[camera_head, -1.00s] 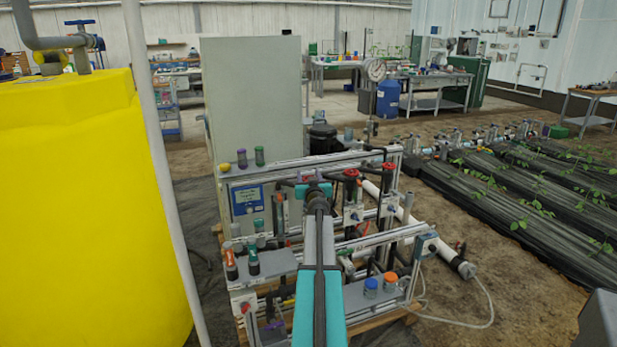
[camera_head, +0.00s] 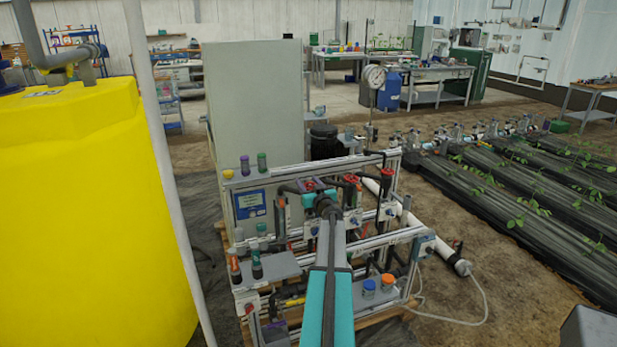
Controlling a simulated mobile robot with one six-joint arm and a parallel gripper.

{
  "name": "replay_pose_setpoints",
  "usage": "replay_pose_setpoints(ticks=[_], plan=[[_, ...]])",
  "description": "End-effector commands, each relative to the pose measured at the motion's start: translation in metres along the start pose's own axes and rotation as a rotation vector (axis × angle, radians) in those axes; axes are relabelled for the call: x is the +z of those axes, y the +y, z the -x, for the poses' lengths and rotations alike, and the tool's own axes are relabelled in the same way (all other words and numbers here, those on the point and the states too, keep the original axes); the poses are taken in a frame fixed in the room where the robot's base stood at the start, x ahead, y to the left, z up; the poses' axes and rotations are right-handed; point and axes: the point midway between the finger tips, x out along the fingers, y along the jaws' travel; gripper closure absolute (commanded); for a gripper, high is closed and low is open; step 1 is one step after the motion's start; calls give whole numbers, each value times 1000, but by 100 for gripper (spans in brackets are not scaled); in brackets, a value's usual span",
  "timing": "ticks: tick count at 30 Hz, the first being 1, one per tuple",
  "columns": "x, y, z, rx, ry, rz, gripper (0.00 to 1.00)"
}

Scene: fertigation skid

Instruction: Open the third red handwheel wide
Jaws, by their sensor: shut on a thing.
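Red handwheels stand in a row along the back rail of the skid. One red handwheel (camera_head: 310,186) is at the left, right at the end of my arm. A middle red handwheel (camera_head: 351,179) and a right red handwheel (camera_head: 388,168) stand clear of it on dark valve stems. My gripper (camera_head: 312,191) is at the left handwheel and shut on it. My own wrist and arm hide most of the fingers, the valve body and the grip itself. I cannot tell how far that valve is open.
A grey cabinet (camera_head: 255,105) rises behind the skid. A yellow tank (camera_head: 85,210) and a pale post (camera_head: 160,150) stand at the left. Capped bottles (camera_head: 256,260) and small blue and orange jars (camera_head: 378,285) sit at the skid's front.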

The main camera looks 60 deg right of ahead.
Motion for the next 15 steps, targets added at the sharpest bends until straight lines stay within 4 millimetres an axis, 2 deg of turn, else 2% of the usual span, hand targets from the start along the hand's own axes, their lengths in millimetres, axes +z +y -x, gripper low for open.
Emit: replay_pose_setpoints(ticks=[15], plan=[[-2,-3,0,-149,-4,1,75]])
